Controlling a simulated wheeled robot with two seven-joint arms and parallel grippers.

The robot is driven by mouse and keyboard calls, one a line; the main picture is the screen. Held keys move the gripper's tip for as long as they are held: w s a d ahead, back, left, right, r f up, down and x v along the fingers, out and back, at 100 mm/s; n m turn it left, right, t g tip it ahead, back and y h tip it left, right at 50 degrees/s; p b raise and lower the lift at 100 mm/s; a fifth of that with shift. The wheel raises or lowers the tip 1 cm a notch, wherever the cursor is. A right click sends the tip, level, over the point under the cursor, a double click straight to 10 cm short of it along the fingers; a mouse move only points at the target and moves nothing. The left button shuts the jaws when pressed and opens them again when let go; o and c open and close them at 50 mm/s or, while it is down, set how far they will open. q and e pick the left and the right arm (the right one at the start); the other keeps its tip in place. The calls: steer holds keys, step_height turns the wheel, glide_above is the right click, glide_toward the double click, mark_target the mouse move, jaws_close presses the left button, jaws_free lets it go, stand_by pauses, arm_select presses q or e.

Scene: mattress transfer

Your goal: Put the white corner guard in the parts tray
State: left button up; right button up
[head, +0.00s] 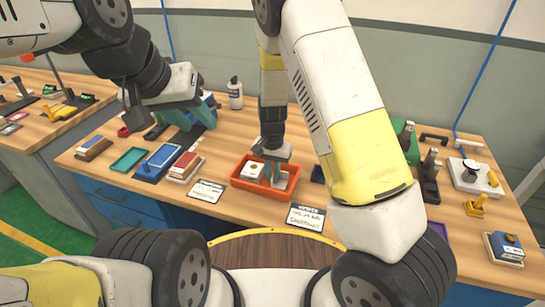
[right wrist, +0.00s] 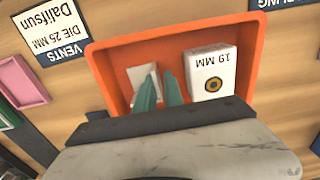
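An orange tray (head: 240,187) stands at the front middle of the bench. It also shows in the right wrist view (right wrist: 103,68). A small white piece (right wrist: 138,76), seemingly the corner guard, is inside it, partly hidden by my fingers; it shows in the head view too (head: 281,181). My right gripper (right wrist: 160,76) reaches down into the tray with its teal fingers close together at this piece. Whether they clasp it is unclear. My left gripper (head: 205,108) is over the bench at the back left, by a teal holder; its fingertips are hard to make out.
A white box marked 19 MM (right wrist: 209,74) lies in the tray beside my right fingers. Printed cards (head: 207,190) (head: 306,217) lie on either side in front. A teal tray (head: 128,159), a blue tray (head: 158,163) and a white bottle (head: 235,92) stand leftward.

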steer(key=shift+o, duration=0.7)
steer(key=shift+r, duration=0.15)
step_height(320, 180, up, 12)
steer(key=s+d+r+n+t+y, duration=0.1)
steer(key=s+d+r+y, duration=0.1)
steer(key=s+d+r, duration=0.35)
steer(key=s+d+r+n+t+y, duration=0.1)
steer(key=s+d+r, duration=0.1)
steer(key=r, duration=0.6)
steer(key=s+d+r+n+t, duration=0.1)
steer(key=s+d+r+t, duration=0.1)
steer(key=s, duration=0.4)
steer(key=s+d+r+n+t, duration=0.1)
steer(key=s+d+r+t, duration=0.1)
steer(key=s+d+r, duration=0.2)
steer(key=shift+s+d+r+h, duration=0.4)
steer(key=shift+s+r, duration=0.2)
steer(key=shift+s, duration=0.5)
